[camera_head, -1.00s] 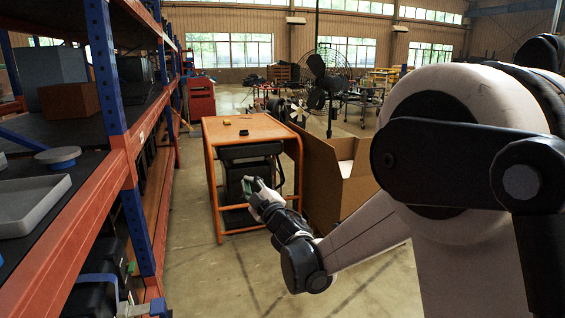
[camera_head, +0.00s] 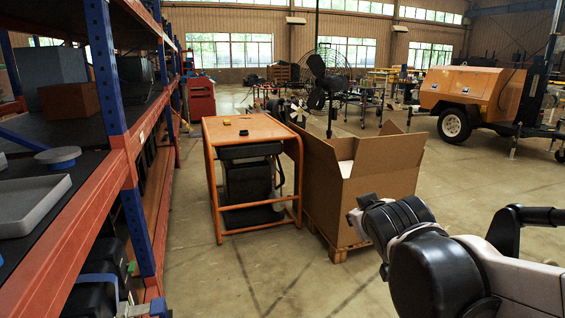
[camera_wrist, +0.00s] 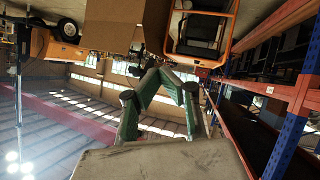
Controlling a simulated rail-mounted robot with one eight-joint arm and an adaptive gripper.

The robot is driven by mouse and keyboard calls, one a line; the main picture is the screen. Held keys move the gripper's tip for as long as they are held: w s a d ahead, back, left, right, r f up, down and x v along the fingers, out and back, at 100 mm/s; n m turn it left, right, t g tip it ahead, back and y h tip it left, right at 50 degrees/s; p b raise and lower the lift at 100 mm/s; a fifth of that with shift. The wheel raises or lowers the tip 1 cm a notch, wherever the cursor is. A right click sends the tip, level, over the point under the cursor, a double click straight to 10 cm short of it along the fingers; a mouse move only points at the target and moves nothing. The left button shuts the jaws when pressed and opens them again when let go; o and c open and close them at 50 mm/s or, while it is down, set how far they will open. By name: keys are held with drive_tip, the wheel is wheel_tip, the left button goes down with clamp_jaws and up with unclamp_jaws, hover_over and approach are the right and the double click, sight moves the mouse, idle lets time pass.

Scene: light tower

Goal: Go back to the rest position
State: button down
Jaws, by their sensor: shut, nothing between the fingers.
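My gripper (camera_head: 358,222) is in the lower right of the head view, in front of the cardboard box, and its fingers are mostly hidden there. In the wrist view my gripper (camera_wrist: 158,76) shows its green-padded fingers with the tips together and nothing between them. My arm reaches in from the right edge of the head view, low and folded. The light tower (camera_head: 472,92), an orange trailer with a wheel and a mast, stands at the back right, well apart from my gripper.
A large open cardboard box (camera_head: 385,168) on a pallet stands just beyond my gripper. Left of it is an orange-framed cart (camera_head: 210,185). An orange and blue shelf rack (camera_head: 75,230) lines the left side. The floor between rack and arm is clear.

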drive_tip(key=s+d+f+m+g, duration=0.1)
drive_tip(key=s+f+m+g, duration=0.3)
drive_tip(key=s, duration=0.7)
drive_tip(key=s+d+f+g, duration=0.2)
drive_tip(key=s+f, duration=0.4)
drive_tip(key=s, duration=0.5)
wheel_tip(320, 180, up, 16)
drive_tip(key=p, duration=1.5)
drive_tip(key=shift+w+a+f+y, duration=0.15)
drive_tip(key=shift+w+a+y, duration=0.1)
drive_tip(key=shift+y, duration=0.15)
